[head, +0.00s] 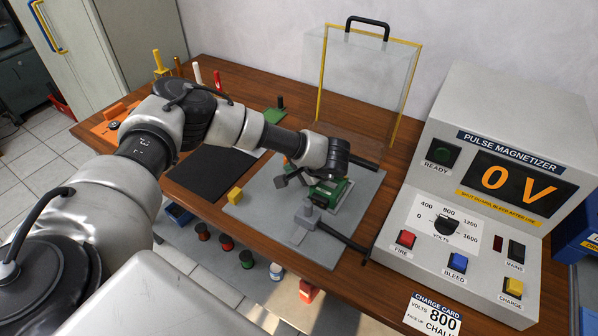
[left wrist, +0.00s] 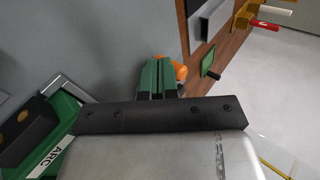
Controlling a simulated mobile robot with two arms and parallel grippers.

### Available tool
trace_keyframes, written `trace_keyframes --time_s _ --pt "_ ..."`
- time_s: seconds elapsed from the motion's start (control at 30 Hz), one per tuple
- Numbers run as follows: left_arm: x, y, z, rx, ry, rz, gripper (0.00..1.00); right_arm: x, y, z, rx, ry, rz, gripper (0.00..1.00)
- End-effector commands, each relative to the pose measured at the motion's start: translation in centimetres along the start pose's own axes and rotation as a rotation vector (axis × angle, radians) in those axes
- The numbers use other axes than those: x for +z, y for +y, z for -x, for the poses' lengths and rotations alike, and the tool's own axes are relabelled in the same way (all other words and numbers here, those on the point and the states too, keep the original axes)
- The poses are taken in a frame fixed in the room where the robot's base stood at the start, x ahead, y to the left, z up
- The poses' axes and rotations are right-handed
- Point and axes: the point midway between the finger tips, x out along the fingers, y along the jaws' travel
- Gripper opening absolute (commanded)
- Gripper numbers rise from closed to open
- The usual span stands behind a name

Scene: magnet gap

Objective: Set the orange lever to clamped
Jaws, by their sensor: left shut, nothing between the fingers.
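The orange lever (left wrist: 180,71) shows as a rounded orange end just beyond and beside my left fingertips in the left wrist view. My left gripper (left wrist: 157,64) is shut and empty, its two green fingers side by side. Whether they touch the lever I cannot tell. In the head view the left gripper (head: 336,157) is low over the green fixture (head: 330,192) on a grey plate (head: 357,207); my arm hides most of the lever there, so its setting cannot be read. The fixture's lettered edge (left wrist: 50,155) shows at lower left in the wrist view.
The pulse magnetizer (head: 462,190) stands at right, reading 0 V. A clear guard (head: 362,85) with a yellow frame stands behind the plate. A grey block with a black handle (head: 310,222), a yellow cube (head: 235,195) and a black mat (head: 205,178) lie nearby.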

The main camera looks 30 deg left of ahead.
Motion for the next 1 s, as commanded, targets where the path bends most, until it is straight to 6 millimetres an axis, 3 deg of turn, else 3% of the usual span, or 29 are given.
trace_keyframes --time_s 0.3,0.7,1.0 --pt "0.0 -1.1 -1.0 -0.003 -0.003 0.002 0.0 -3.4 0.6 1.3 0.007 0.051 0.0 0.46" --pt "-0.7 -2.3 -2.4 -0.001 -0.001 0.001 0.0 -1.8 0.3 2.0 0.004 0.025 0.0 0.46" --pt "-1.3 -2.9 -3.1 -0.001 -0.001 0.002 0.0 -1.8 0.3 2.2 0.004 0.024 0.0 0.46"
